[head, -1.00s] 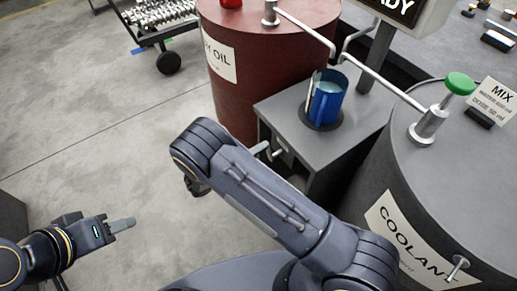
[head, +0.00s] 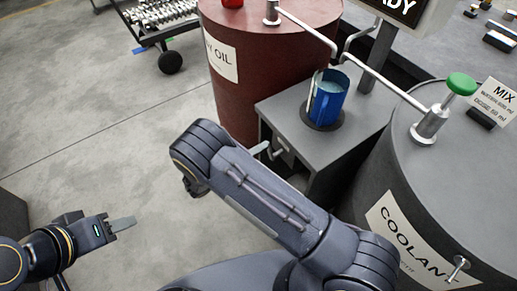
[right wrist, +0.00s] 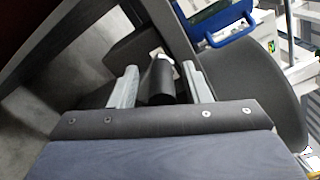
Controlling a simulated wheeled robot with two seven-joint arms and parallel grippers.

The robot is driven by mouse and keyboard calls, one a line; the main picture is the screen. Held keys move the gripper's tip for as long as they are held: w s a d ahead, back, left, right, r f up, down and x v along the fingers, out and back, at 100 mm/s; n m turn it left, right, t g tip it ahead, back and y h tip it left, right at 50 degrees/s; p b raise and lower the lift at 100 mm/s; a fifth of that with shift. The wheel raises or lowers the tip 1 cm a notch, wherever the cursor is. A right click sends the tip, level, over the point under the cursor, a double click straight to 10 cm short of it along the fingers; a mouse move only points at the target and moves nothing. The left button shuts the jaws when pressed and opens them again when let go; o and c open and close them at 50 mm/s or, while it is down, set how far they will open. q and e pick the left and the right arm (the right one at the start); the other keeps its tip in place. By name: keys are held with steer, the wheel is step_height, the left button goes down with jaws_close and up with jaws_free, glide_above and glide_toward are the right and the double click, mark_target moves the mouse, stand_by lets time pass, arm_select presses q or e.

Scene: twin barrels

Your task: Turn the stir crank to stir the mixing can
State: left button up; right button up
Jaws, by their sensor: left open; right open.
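The mixing can (head: 328,100) is a blue jug with pale liquid, standing upright on a round dark pad on the grey stand. The stir crank (head: 260,149) shows only as a short metal piece on the stand's front; my right arm hides the rest. In the right wrist view, my right gripper (right wrist: 158,76) is open, with its fingers on either side of a dark cylinder, apparently the crank's handle (right wrist: 160,82). Narrow gaps seem to show beside it. My left gripper (head: 122,224) is open and empty over the floor.
The grey stand (head: 285,112) sits between a red oil barrel (head: 225,95) and a grey coolant barrel (head: 375,170). Metal pipes reach over the can from both barrels; a green knob (head: 461,83) tops the coolant valve.

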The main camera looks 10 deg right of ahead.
steer(key=v, duration=0.7)
steer(key=shift+s+a, duration=0.1)
stand_by(0.4)
